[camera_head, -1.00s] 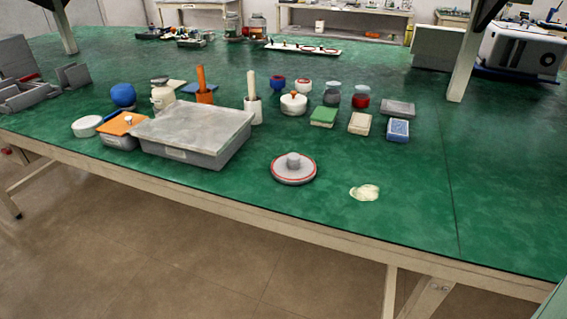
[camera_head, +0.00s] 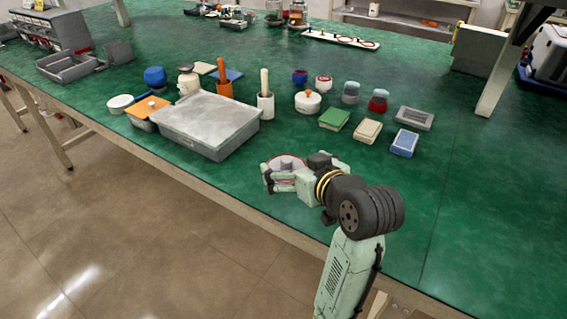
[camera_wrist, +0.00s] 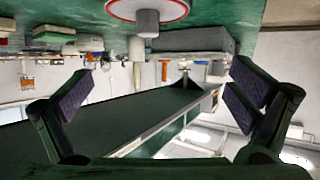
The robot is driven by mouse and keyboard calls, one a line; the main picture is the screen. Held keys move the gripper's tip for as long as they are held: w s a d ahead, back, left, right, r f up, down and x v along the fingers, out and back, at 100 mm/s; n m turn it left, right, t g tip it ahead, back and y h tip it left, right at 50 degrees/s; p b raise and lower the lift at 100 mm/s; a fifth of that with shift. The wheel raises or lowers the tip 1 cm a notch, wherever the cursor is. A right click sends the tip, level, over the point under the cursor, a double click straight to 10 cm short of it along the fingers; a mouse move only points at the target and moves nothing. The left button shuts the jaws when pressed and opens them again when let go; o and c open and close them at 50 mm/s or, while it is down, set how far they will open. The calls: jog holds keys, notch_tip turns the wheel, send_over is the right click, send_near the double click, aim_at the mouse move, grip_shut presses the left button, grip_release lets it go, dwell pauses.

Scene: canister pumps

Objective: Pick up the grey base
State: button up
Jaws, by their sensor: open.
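The grey base (camera_head: 286,161) appears to be the round, flat disc with a red ring and a grey knob, lying on the green table near its front edge. My gripper (camera_head: 268,178) partly covers it in the head view. In the wrist view the grey base (camera_wrist: 122,8) shows at the top edge, cut off, with its knob (camera_wrist: 147,22) pointing down in the picture. My open gripper (camera_wrist: 163,97) has its two fingers wide apart with nothing between them. The disc lies outside the space between the fingertips.
A grey lidded box (camera_head: 207,118) stands left of the disc. A green box (camera_head: 334,118), a beige box (camera_head: 367,130) and a blue box (camera_head: 404,143) lie to the right. A white post (camera_head: 265,85) and an orange post (camera_head: 222,75) stand behind.

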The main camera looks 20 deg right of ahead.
aim_at(289, 163)
jog(key=shift+s+d+f, duration=0.35)
jog(key=shift+s+d, duration=0.15)
jog(key=shift+d, duration=0.1)
jog(key=shift+w+d+f+g, duration=0.1)
jog(key=shift+w+f+g, duration=0.1)
jog(key=shift+f+g, duration=0.15)
jog(key=x, duration=0.7)
jog(key=p+x, duration=0.1)
jog(key=x, duration=0.1)
jog(key=shift+w+d+f+p, duration=0.15)
jog(key=shift+w+f+p, duration=0.15)
jog(key=shift+f, duration=0.1)
jog(key=shift+c, duration=0.4)
jog(key=c, duration=1.7)
